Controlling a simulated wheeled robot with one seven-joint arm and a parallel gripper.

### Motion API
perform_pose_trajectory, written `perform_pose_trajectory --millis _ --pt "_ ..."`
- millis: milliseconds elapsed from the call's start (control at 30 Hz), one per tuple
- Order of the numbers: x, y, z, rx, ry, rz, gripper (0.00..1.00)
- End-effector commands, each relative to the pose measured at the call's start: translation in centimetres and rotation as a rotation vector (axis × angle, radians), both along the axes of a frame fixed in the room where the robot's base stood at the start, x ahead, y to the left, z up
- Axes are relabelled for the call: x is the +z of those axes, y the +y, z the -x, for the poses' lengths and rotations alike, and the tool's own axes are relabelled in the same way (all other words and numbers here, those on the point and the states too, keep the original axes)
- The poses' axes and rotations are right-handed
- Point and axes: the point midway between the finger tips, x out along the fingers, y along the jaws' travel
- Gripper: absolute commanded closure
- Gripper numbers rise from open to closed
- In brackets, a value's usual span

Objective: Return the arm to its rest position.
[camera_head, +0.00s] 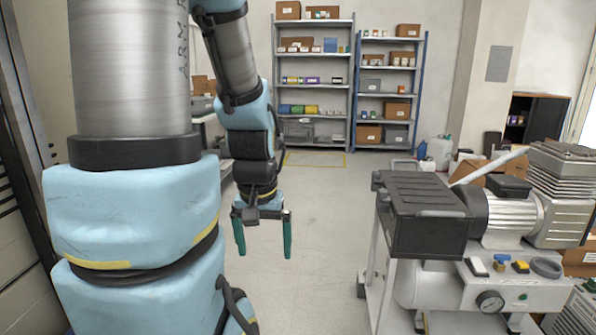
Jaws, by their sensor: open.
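My gripper (263,236) hangs near the middle of the view, pointing down over bare floor. Its two green fingers are spread apart with nothing between them. My arm comes down from the top of the view, left of centre, and a large blue and silver part of it fills the left side. The gripper is left of the compressor cart and appears clear of it.
A compressor unit (513,216) with a black box (421,212), a gauge (489,301) and small parts on its panel stands at right. Grey shelves (314,67) and blue shelves (389,88) hold boxes at the back. The middle floor (318,200) is free.

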Motion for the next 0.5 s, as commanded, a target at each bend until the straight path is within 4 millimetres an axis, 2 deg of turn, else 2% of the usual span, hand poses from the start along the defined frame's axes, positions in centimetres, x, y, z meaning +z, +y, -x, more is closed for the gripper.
perform_pose_trajectory --millis 33,200,333,500 --pt "3.3 0.0 0.0 0.0 0.0 0.0 0.0" --pt "8.5 0.0 0.0 0.0 0.0 0.0 0.0" --pt "11.7 0.0 0.0 0.0 0.0 0.0 0.0" --pt "14.1 0.0 0.0 0.0 0.0 0.0 0.0"
